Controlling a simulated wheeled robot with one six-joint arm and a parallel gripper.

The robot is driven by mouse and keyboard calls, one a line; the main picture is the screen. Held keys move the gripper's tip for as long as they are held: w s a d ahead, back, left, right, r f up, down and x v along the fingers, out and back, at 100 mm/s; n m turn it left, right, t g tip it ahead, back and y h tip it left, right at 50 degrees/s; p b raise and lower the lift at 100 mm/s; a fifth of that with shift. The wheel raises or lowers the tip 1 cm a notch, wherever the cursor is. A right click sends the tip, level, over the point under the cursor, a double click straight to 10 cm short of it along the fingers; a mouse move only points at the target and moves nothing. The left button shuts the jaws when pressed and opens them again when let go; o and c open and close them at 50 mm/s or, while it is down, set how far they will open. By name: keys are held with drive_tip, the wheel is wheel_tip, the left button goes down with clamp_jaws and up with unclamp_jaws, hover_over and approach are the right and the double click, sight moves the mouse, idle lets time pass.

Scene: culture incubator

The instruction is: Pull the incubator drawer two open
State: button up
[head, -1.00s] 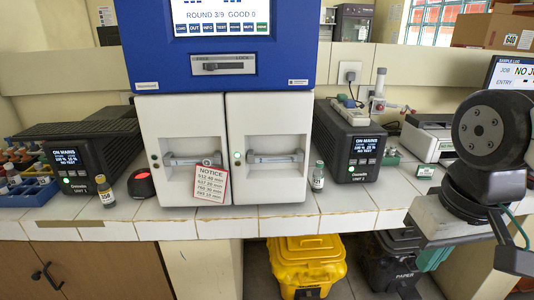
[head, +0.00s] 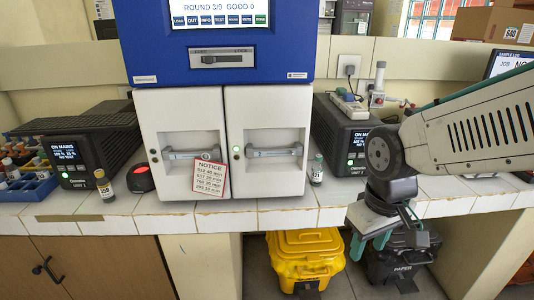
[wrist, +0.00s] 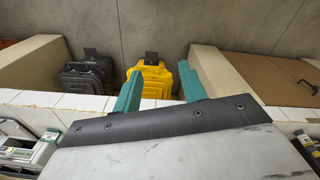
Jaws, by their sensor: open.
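The incubator (head: 220,60) is a blue and white cabinet on the tiled bench. It has two white drawer fronts side by side, both closed. The left front (head: 180,115) has a grey bar handle (head: 190,153) with a notice card hanging from it. The right front (head: 266,110) has a similar bar handle (head: 273,152) and a green light; I cannot read which is drawer two. My gripper (head: 370,243) is open and empty, teal fingers pointing down in front of the bench edge, right of and below the right handle. Its fingers also show in the wrist view (wrist: 160,90).
A small vial (head: 317,170) stands just right of the right drawer front. A black unit (head: 345,140) is further right. A brown-capped bottle (head: 104,185) and a red-topped device (head: 140,180) stand left. Yellow (head: 305,258) and dark bins (head: 400,262) sit below the bench.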

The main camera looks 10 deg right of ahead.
drive_tip(key=w+a+f+n+t+y, duration=0.1)
drive_tip(key=w+a+f+n+t, duration=0.1)
drive_tip(key=w+a+f+n, duration=0.3)
drive_tip(key=w+f+n+t, duration=0.1)
drive_tip(key=w+f+t, duration=0.1)
drive_tip(key=w, duration=0.5)
drive_tip(key=n+t+y, duration=0.6)
drive_tip(key=n+t, duration=0.6)
drive_tip(key=n, duration=0.1)
approach(268, 154)
drive_tip(key=x, duration=1)
drive_tip(key=shift+w+a, duration=0.1)
drive_tip(key=shift+w, duration=0.25)
clamp_jaws()
